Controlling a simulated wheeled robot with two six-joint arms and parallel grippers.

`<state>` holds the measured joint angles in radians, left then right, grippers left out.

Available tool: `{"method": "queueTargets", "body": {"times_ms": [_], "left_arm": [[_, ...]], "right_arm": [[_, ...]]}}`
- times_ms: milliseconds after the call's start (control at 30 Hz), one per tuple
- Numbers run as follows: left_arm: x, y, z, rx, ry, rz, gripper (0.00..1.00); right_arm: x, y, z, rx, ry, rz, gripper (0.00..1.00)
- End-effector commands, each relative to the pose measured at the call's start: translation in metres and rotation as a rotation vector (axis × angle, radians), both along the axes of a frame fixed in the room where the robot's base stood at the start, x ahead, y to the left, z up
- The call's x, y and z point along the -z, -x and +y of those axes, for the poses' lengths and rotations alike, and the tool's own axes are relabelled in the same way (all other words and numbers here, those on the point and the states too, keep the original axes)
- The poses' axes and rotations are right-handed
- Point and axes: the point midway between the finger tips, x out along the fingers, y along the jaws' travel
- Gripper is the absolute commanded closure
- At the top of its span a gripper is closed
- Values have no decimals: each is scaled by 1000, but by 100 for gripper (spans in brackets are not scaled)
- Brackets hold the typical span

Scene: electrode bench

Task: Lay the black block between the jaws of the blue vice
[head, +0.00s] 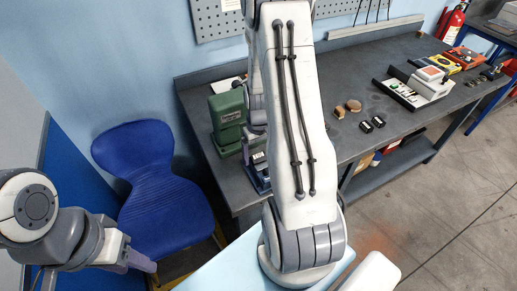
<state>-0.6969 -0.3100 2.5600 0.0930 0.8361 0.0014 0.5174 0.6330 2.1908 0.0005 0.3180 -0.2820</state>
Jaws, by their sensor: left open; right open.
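The blue vice (260,180) stands near the bench's front left edge. My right arm hides much of it, so I cannot see between its jaws. Two small dark blocks (378,121) with pale marks lie side by side towards the front of the bench, right of my arm. I cannot tell whether either is the black block. My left gripper (143,263) is low at the left, open and empty, away from the bench. My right arm rises across the middle, and the jaws of its gripper are hidden behind it.
A green machine (226,118) stands behind the vice. Two brown round pieces (346,108) lie near the dark blocks. A white and grey device (415,87) and coloured boxes (460,57) stand further right. A blue chair (150,178) is left of the bench (335,75).

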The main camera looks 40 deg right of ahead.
Motion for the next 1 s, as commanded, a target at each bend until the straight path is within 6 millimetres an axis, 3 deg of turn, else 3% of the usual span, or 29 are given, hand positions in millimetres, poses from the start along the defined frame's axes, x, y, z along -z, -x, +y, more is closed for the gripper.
{"method": "queueTargets", "body": {"times_ms": [133, 267, 600, 800, 1000], "left_arm": [[-13, 0, 0, 0, 0, 0, 50], [-1, 0, 0, 0, 0, 0, 50], [10, 0, 0, 0, 0, 0, 50], [12, 0, 0, 1, 0, 0, 50], [12, 0, 0, 1, 0, 0, 50]], "right_arm": [[-18, 0, 0, 0, 1, -2, 8], [-37, -2, -1, 0, 4, -8, 8], [-108, -1, -1, 0, 4, -6, 8], [-128, -1, 0, 0, 1, -2, 8], [-132, 0, 1, -2, 0, 0, 8]]}}
